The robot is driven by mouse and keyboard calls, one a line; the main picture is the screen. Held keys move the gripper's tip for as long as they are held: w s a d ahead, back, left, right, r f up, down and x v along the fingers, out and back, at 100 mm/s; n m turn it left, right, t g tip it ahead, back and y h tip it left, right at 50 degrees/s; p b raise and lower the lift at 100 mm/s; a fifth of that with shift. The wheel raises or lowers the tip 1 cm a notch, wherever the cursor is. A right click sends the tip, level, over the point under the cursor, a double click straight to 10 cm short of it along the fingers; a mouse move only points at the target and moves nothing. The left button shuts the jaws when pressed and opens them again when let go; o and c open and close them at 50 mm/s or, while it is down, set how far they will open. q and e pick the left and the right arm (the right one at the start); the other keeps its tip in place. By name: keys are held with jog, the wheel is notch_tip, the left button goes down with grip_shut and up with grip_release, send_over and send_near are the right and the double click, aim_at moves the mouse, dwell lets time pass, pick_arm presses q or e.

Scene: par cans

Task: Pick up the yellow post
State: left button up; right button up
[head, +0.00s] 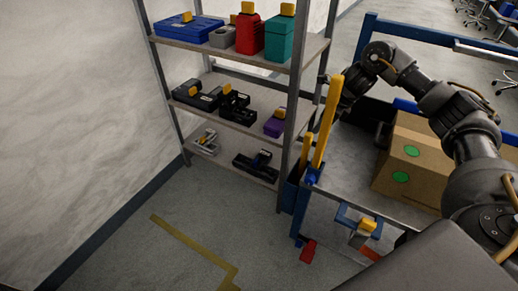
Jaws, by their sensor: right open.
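A tall yellow post (326,125) stands slightly tilted at the near left corner of the blue-framed cart (350,200), beside the shelf's front upright. A shorter yellow piece (307,149) stands just left of its lower part. My right gripper (338,93) is at the upper part of the tall post, with its arm reaching in from the right. It is open. The dark fingers are small here and partly hidden by the post, so I cannot tell whether they touch it. My left gripper is out of view.
A metal shelf (232,54) with toolboxes, cans and power tools stands close to the left of the post. A cardboard box (412,160) with green dots sits on the cart under my right arm. Floor at the lower left is clear apart from a yellow line (190,241).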

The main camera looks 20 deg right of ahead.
aim_at(310, 134)
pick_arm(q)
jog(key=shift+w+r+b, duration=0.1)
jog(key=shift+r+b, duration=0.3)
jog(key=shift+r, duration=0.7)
pick_arm(e)
jog(key=shift+x, duration=2.8)
jog(key=x, duration=0.4)
jog(key=shift+w+d+f, duration=0.15)
jog(key=shift+w+f, duration=0.15)
jog(key=shift+f, duration=0.3)
jog(key=c, duration=0.8)
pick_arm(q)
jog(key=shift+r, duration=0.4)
pick_arm(e)
jog(key=shift+c, duration=1)
jog(key=shift+r, duration=0.15)
